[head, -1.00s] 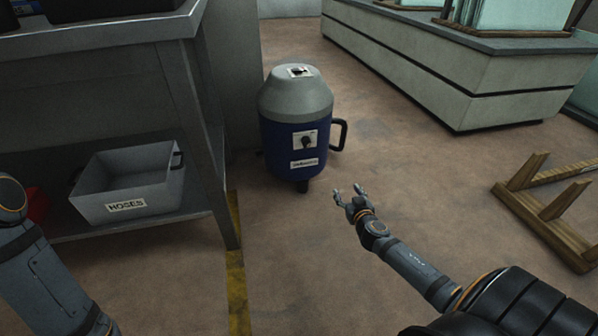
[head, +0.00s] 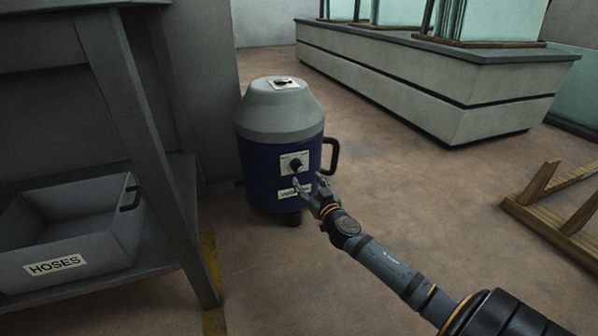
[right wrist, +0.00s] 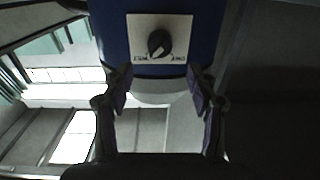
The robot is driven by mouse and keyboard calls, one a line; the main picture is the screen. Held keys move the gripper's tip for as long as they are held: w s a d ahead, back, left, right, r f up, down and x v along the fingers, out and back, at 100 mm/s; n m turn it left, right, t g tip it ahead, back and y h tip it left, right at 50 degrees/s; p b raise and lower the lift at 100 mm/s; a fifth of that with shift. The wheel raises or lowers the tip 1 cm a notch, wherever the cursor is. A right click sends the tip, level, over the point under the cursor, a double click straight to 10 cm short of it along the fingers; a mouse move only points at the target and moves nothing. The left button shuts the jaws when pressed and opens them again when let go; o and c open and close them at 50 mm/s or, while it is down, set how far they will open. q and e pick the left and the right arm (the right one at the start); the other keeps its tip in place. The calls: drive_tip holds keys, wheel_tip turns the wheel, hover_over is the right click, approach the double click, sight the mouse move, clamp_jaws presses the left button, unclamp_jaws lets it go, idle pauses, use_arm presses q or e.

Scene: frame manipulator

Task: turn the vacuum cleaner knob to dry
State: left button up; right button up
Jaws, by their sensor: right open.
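The vacuum cleaner (head: 262,150), a blue drum with a grey domed top and a black side handle, stands on the floor ahead. Its black knob (head: 295,165) sits on a white plate on the front. In the right wrist view the knob (right wrist: 159,43) is at the top centre, beyond the fingertips, with markings along the plate's lower edge too small to read. My right gripper (head: 310,182) is open and empty, just below and in front of the knob; it also shows open in the right wrist view (right wrist: 160,80). My left gripper is not in view.
A grey bench (head: 178,230) stands at the left, with a bin labelled HOSES (head: 75,235) on its lower shelf. A long low counter (head: 420,85) is at the back right. A wooden frame (head: 560,212) lies at the right. The floor between is clear.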

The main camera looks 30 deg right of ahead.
sight(299, 169)
drive_tip(key=w, duration=0.3)
drive_tip(key=w+d, duration=0.1)
drive_tip(key=w, duration=0.3)
drive_tip(key=shift+d, duration=0.2)
drive_tip(key=c, duration=1.1)
drive_tip(key=shift+c, duration=0.2)
